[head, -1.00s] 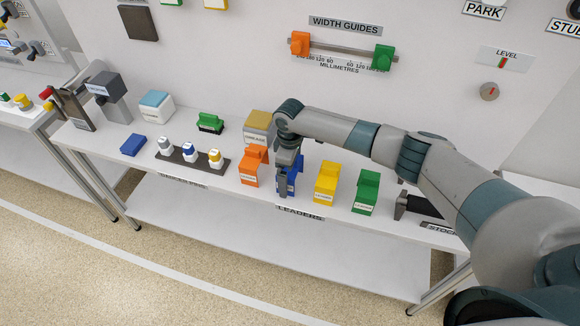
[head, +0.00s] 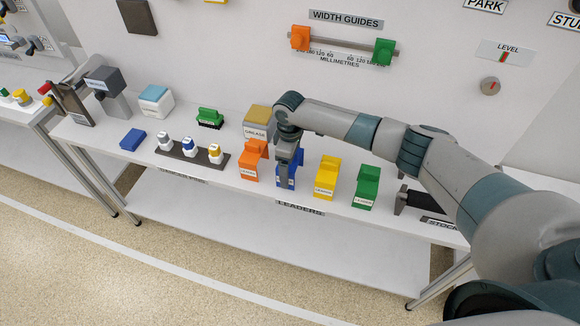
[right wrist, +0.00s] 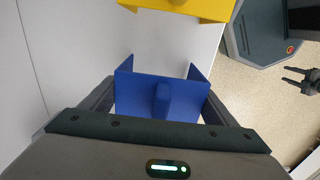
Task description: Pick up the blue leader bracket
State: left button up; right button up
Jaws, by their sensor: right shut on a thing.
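The blue leader bracket (head: 292,181) stands in the leaders row at the shelf's front, between an orange bracket (head: 252,163) and a yellow bracket (head: 326,179). My right gripper (head: 284,184) reaches down over it and partly hides it. In the right wrist view the blue bracket (right wrist: 135,93) lies between the two fingers of my right gripper (right wrist: 160,105), which is shut on it. I cannot tell whether it is clear of the shelf. At the right edge of that view a dark two-pronged gripper (right wrist: 300,82), apparently my left one, has its prongs apart and empty.
A green bracket (head: 366,187) stands right of the yellow one. A grease box (head: 257,122) is close behind the orange one. Bottles on a dark tray (head: 188,152) and a blue block (head: 132,140) lie further left. The white panel rises behind.

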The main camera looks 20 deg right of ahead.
notch_tip(320, 180, up, 8)
jog(key=b, duration=0.3)
jog(key=shift+r, duration=0.15)
pick_arm(q)
jog(key=shift+f, duration=1.65)
pick_arm(e)
jog(key=shift+r, duration=0.6)
jog(key=shift+s+a+r+m+b, duration=0.15)
jog(key=shift+s+r+m+b, duration=0.15)
jog(key=shift+s+m+b, duration=0.3)
pick_arm(q)
notch_tip(320, 180, down, 6)
jog(key=b, duration=0.5)
jog(key=shift+f, duration=0.25)
pick_arm(e)
jog(key=s+d+r+m, duration=0.1)
jog(key=s+m, duration=0.4)
jog(key=s, duration=0.5)
jog(key=s+d+r+m, duration=0.1)
jog(key=s+r+m, duration=0.2)
jog(key=s, duration=0.6)
jog(key=shift+s+r+m, duration=0.25)
jog(key=shift+s+m, duration=0.1)
jog(key=shift+m, duration=0.65)
pick_arm(q)
jog(key=shift+c, duration=0.7)
